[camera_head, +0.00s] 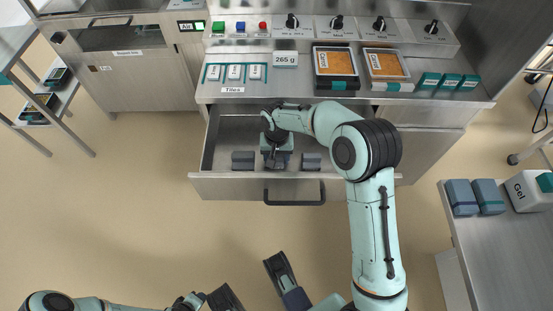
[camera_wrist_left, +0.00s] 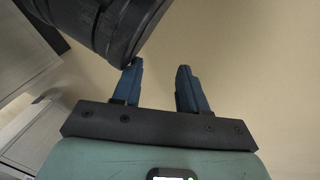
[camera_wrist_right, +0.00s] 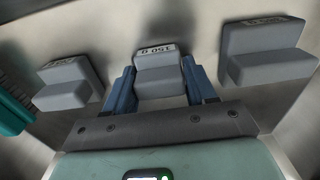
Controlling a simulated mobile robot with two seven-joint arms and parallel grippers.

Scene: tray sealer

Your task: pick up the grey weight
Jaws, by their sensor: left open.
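Three grey block weights sit in the open drawer (camera_head: 225,188): a left one (camera_head: 243,160), a right one (camera_head: 311,161) and a middle one. My right gripper (camera_head: 276,160) reaches down over the middle weight and mostly hides it in the head view. In the right wrist view the middle weight (camera_wrist_right: 160,80) stands between the two blue fingers of my right gripper (camera_wrist_right: 158,72), one finger on each side. I cannot tell whether the fingers press on it. My left gripper (camera_wrist_left: 158,66) is open and empty, above the floor.
The counter above the drawer holds three white tiles (camera_head: 233,72), a 265 g sign (camera_head: 285,59), two trays with orange contents (camera_head: 336,66) and teal packs (camera_head: 430,81). A side table (camera_head: 490,250) stands at right. Drawer walls and the front handle (camera_head: 295,202) surround my right gripper.

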